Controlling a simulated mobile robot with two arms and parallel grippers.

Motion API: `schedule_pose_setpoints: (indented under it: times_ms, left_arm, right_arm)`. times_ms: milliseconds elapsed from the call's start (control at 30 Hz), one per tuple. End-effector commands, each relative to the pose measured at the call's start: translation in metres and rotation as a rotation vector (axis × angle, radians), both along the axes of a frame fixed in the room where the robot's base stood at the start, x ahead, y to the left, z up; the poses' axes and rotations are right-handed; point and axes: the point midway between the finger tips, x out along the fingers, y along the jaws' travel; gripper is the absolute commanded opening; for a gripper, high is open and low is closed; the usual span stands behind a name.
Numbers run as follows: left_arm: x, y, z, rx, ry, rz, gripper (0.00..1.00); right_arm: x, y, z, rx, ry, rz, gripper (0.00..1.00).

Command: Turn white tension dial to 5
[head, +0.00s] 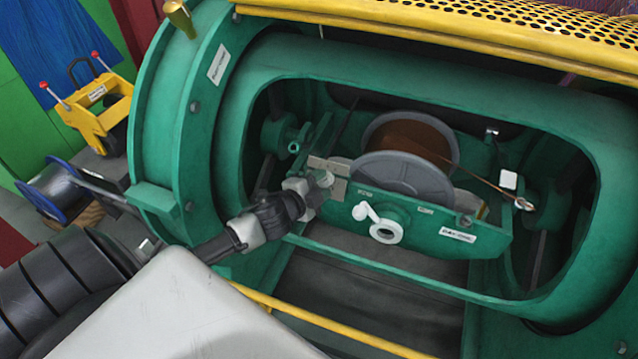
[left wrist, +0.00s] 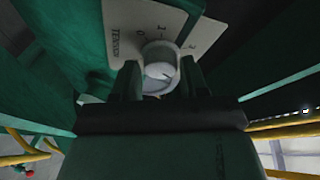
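The white tension dial (head: 325,179) is a short round knob on a pale plate (head: 338,189) at the left end of the green cradle. In the left wrist view the dial (left wrist: 160,60) stands in front of its plate (left wrist: 128,25), which carries the word TENSION and a few marks. The mark that the dial points to is not readable. My left gripper (head: 311,189) is at the dial; in the left wrist view its two fingers (left wrist: 159,72) stand on either side of it, open, with narrow gaps visible. My right gripper is out of view.
A grey spool (head: 405,177) with brown wire and a white crank handle (head: 384,228) are to the right of the dial. A yellow rail (head: 330,322) runs in front.

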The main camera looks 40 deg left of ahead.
Motion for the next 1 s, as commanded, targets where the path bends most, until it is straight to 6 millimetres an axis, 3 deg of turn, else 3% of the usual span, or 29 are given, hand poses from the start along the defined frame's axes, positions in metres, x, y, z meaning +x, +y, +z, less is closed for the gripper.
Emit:
schedule_pose_setpoints:
  times_ms: [33, 100, 467, 1000]
  left_arm:
    - [0.000, 0.000, 0.000, -0.001, 0.000, 0.000, 0.52]
    - [0.000, 0.000, 0.000, -0.001, 0.000, 0.000, 0.62]
    - [-0.004, 0.001, 0.001, -0.001, 0.000, 0.001, 0.62]
    - [-0.086, 0.006, 0.018, -0.001, 0.003, 0.001, 0.62]
  right_arm:
    - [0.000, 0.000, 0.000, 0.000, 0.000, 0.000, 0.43]
    - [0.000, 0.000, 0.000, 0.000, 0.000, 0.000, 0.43]
    - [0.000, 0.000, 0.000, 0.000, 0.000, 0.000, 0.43]
    - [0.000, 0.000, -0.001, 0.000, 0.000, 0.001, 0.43]
